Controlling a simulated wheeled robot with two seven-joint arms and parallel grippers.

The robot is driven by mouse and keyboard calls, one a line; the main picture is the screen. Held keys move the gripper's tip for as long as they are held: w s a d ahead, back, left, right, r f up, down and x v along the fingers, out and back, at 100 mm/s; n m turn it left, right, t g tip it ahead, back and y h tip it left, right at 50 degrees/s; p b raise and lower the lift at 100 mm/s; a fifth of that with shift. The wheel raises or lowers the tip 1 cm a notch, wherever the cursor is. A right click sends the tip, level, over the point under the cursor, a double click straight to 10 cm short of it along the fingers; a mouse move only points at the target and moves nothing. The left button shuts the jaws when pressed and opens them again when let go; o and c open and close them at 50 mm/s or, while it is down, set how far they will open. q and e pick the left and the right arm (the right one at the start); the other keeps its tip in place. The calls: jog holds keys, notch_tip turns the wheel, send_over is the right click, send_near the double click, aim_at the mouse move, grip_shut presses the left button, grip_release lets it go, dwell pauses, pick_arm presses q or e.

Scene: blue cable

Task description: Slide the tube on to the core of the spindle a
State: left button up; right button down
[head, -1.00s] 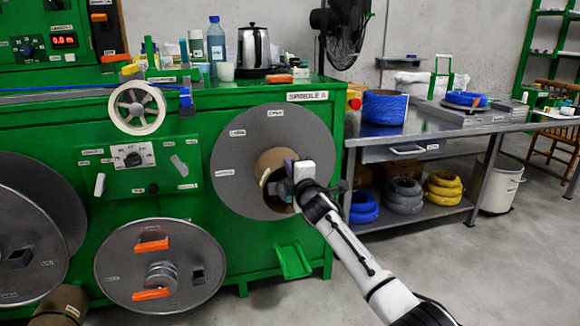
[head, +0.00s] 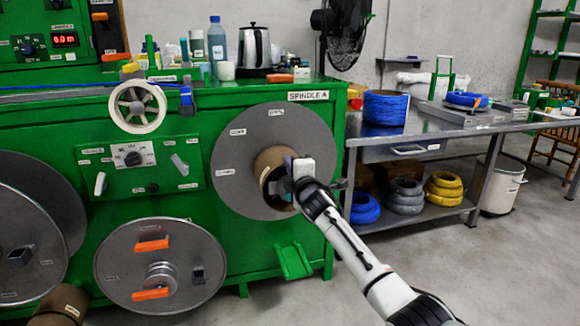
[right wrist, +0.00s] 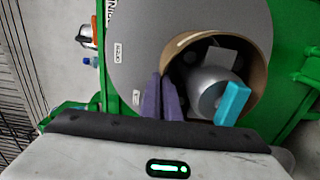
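The brown cardboard tube (head: 268,160) is at the middle of the large grey disc (head: 240,150) under the SPINDLE A label (head: 308,96). In the right wrist view the tube (right wrist: 256,75) shows as an open ring around a silver core (right wrist: 205,86) with a cyan piece (right wrist: 232,103). The tube surrounds the core; how far on it sits I cannot tell. My right gripper (head: 289,167) is at the tube's near right rim. Its purple fingers (right wrist: 164,88) are close together on the tube wall. My left gripper is out of view.
A second grey reel with orange clips (head: 152,293) is at lower left of the disc. Another brown tube (head: 62,305) lies at bottom left. A green bracket (head: 293,262) sticks out below. A metal bench (head: 420,132) with cable coils stands right; the floor in front is clear.

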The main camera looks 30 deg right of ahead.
jog(key=shift+w+d+r+b, duration=0.1)
jog(key=shift+w+d+b, duration=0.2)
jog(key=shift+w+b, duration=0.45)
dwell(1.2)
jog(key=shift+s+f+b, duration=0.2)
jog(key=shift+f+b, duration=0.4)
jog(key=shift+f, duration=0.05)
dwell(0.3)
